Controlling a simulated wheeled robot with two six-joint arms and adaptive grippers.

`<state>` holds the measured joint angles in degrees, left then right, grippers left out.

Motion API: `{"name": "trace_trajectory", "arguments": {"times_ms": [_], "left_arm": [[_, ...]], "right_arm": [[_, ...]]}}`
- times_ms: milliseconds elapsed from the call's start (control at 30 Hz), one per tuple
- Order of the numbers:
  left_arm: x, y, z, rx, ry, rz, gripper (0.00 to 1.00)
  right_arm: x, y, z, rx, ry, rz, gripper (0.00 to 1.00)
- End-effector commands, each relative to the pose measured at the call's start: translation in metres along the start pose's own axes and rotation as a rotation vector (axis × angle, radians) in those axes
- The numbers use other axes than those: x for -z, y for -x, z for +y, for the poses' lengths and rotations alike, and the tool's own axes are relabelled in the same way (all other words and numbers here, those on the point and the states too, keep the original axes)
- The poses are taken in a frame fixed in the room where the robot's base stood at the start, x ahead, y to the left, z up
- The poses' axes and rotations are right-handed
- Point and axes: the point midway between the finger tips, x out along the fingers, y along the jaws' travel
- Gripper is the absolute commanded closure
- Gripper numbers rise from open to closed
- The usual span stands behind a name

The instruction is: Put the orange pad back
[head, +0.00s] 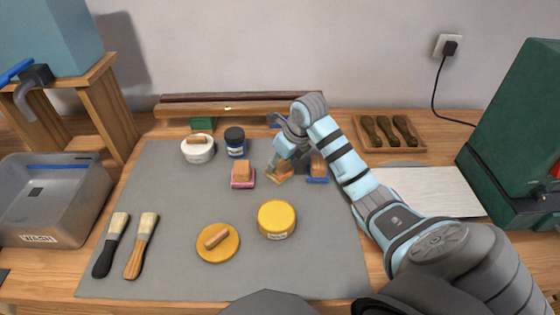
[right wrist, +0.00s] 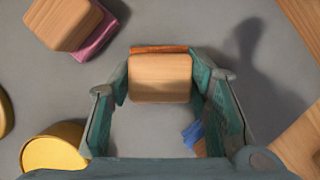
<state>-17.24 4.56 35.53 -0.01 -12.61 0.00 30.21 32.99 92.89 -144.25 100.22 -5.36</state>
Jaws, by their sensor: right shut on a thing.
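The orange pad is a wooden block with an orange base. It shows in the right wrist view (right wrist: 160,78) between both fingers, and in the head view (head: 279,175) under my right gripper, partly covered. My right gripper (head: 282,163) is shut on the pad, pointing down over the grey mat (head: 320,240). I cannot tell whether the pad touches the mat. The pink pad (head: 243,175) sits just left of it and the blue pad (head: 318,168) just right. My left gripper is not in view.
A wooden rail (head: 240,105) runs along the back, with green (head: 203,124) and blue bits beneath. A white jar (head: 198,149), a dark blue jar (head: 235,142), a yellow jar (head: 277,219) and its lid (head: 218,243) stand around. Two brushes (head: 142,246) lie left. The mat's front right is clear.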

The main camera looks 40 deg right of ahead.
Motion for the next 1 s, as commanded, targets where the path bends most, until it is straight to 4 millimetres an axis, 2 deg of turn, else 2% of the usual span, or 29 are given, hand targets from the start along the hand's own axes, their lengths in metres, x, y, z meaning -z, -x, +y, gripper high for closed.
{"name": "trace_trajectory", "arguments": {"times_ms": [100, 133, 233, 533, 633, 767, 1000], "left_arm": [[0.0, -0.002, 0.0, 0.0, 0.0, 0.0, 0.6], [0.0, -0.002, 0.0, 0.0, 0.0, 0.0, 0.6], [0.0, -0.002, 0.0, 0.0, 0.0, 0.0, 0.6], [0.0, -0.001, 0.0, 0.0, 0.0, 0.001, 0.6], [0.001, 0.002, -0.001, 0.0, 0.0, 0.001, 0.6], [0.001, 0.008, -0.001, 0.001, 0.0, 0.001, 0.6], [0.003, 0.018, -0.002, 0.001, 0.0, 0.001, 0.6]], "right_arm": [[0.001, -0.003, 0.0, 0.0, 0.0, 0.0, 0.82], [0.001, -0.003, 0.0, 0.0, 0.0, 0.0, 0.53], [0.001, -0.002, 0.0, 0.0, 0.0, 0.001, 0.37], [0.001, -0.002, 0.0, 0.0, 0.0, 0.0, 0.36], [-0.001, 0.007, -0.001, 0.001, 0.0, -0.002, 0.36], [-0.002, 0.036, -0.001, 0.004, 0.003, -0.002, 0.36], [-0.002, 0.101, -0.001, 0.003, 0.002, -0.003, 0.36]]}}
